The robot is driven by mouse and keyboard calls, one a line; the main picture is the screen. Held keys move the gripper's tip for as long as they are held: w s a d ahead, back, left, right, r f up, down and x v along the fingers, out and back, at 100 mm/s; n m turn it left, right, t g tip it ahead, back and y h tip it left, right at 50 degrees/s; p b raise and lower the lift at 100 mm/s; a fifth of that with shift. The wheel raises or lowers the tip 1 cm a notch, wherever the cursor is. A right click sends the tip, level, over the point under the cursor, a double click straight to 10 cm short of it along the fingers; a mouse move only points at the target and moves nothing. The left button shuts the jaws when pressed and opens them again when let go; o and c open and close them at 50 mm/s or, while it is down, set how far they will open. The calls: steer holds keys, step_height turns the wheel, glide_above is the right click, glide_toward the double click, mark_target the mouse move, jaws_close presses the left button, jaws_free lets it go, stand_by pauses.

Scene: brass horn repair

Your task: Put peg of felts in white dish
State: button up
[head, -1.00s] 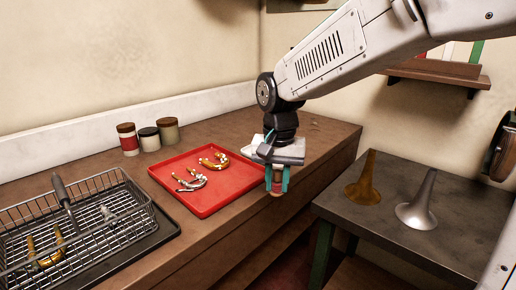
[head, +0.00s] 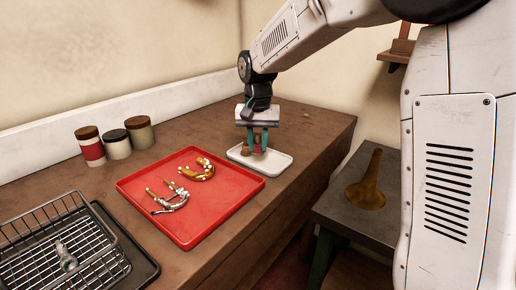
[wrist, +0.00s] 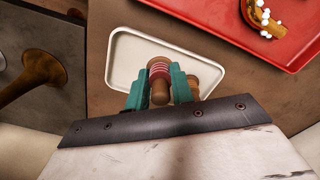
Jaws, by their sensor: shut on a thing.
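The white dish (head: 281,168) lies on the brown counter to the right of the red tray; the wrist view shows its pale rim and floor (wrist: 128,48). My gripper (head: 257,143) points down over the dish, its teal fingers shut on the peg of felts (wrist: 159,70), a wooden peg with red and pink rings. The peg's lower end is low over the dish; I cannot tell if it touches. Another brown wooden piece (wrist: 193,84) shows beside the finger on the red tray's side, also in the head view (head: 245,149); its base is partly hidden.
The red tray (head: 206,217) with brass and silver horn parts is close to the dish. Several lidded jars (head: 117,144) stand by the wall. A wire basket (head: 50,235) is at front left. A side table with a brass bell (head: 370,185) is right.

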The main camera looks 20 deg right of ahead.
mark_target(259, 159)
steer(key=w, duration=0.1)
steer(key=w+d, duration=0.1)
steer(key=w, duration=0.1)
steer(key=shift+w+d+f, duration=0.15)
steer(key=shift+d+f, duration=0.05)
steer(key=shift+d, duration=0.05)
steer(key=shift+f, duration=1.7)
steer(key=shift+f, duration=0.15)
steer(key=o, duration=1)
steer(key=shift+c, duration=0.2)
